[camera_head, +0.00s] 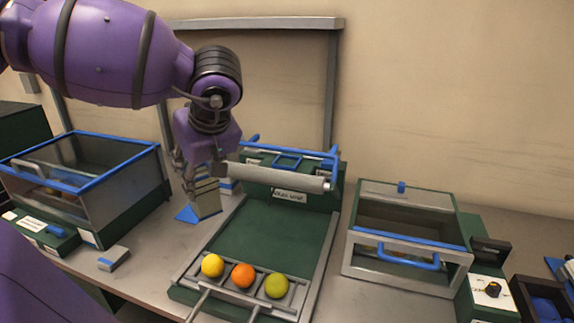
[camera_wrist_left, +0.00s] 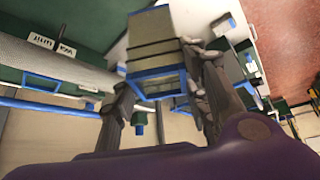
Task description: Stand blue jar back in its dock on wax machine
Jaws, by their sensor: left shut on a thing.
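The blue jar (camera_head: 207,197), a boxy khaki vessel with blue trim, is in my left gripper (camera_head: 195,172). It hangs slightly tilted just left of the wax machine; I cannot tell whether it touches the counter. In the left wrist view the jar (camera_wrist_left: 158,50) sits between the fingers of the left gripper (camera_wrist_left: 160,95), with its blue-rimmed end towards me. The wax machine (camera_head: 270,235) is a green bed with a pale roller and a label. A small white and blue piece (camera_head: 230,187) shows beside its left edge, partly hidden by the jar; I cannot tell whether this is the dock. My right gripper is not in view.
Yellow, orange and green fruits (camera_head: 243,275) sit in a row at the machine's front. A blue-rimmed bin (camera_head: 120,165) stands left, a lidded glass box (camera_head: 405,240) right. A small grey-blue block (camera_head: 113,258) lies on the counter at left. A metal frame (camera_head: 330,90) rises behind.

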